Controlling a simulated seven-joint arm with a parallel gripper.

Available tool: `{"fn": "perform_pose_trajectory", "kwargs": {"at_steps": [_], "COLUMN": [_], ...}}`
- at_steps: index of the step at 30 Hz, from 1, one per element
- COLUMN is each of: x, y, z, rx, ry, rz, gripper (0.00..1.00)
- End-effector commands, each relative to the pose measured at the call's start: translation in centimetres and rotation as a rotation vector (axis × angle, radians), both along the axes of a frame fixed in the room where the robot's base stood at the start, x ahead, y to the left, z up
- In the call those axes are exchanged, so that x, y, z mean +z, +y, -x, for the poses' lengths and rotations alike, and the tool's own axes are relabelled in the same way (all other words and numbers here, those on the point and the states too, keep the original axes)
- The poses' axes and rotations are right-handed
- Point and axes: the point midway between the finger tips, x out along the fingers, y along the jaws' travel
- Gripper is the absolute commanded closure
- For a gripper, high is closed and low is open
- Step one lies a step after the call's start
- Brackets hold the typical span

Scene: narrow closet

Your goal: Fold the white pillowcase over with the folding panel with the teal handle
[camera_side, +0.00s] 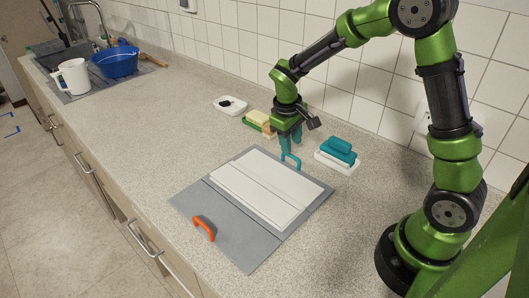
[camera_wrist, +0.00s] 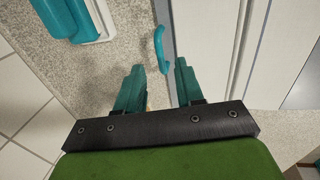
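The white pillowcase (camera_side: 250,195) lies flat on a grey folding board (camera_side: 222,222), with a line running along its length. It also shows in the wrist view (camera_wrist: 215,45). The teal handle (camera_side: 291,160) stands on the board's back edge. In the wrist view the teal handle (camera_wrist: 160,48) shows just beyond and between my fingertips. My gripper (camera_side: 290,146) is open and empty, pointing down just behind and above the handle. Its two teal fingers (camera_wrist: 159,66) are apart, with no clear contact with the handle.
An orange handle (camera_side: 203,228) is on the board's front panel. A white tray with a teal brush (camera_side: 340,151) stands right of my gripper. A sponge on a green dish (camera_side: 258,122) and a white soap dish (camera_side: 230,106) are left. A blue basin (camera_side: 117,63) and white jug (camera_side: 73,77) are by the sink.

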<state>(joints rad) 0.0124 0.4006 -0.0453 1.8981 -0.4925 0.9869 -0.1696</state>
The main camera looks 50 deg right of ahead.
Motion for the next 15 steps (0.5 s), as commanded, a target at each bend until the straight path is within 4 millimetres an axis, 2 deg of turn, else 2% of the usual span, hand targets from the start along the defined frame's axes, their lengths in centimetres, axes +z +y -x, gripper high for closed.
{"fn": "perform_pose_trajectory", "kwargs": {"at_steps": [1, 6, 15], "x": [-1.0, -3.1, -4.0], "y": [-0.2, -0.6, -0.8], "z": [0.1, 0.1, 0.0], "rx": [-0.001, -0.002, -0.001], "ry": [0.006, 0.003, 0.000], "rz": [-0.001, 0.000, 0.000], "gripper": [0.63, 0.63, 0.63]}}
